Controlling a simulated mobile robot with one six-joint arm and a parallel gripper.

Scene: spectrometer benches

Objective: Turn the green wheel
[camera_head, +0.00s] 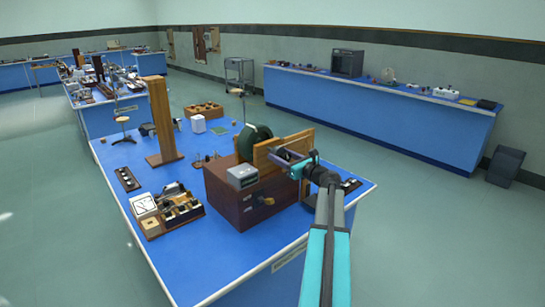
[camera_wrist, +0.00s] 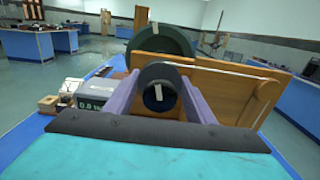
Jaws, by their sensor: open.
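The dark green wheel (camera_head: 255,139) stands upright behind a wooden board on a brown wooden box (camera_head: 240,207) on the blue bench. In the wrist view the green wheel (camera_wrist: 172,42) rises beyond the board, partly hidden by it. A black round knob or hub (camera_wrist: 159,88) with a pale mark lies in front of the board. My gripper (camera_head: 287,160) is at the board's near side. In the wrist view my gripper (camera_wrist: 160,95) is open, its purple fingers on either side of the black knob. I cannot tell whether they touch it.
A grey box with a display (camera_head: 242,176) sits on the wooden box, left of my gripper. A tall wooden post (camera_head: 161,120) and a meter set (camera_head: 166,210) stand on the bench to the left. Blue bench top (camera_head: 205,262) is clear in front.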

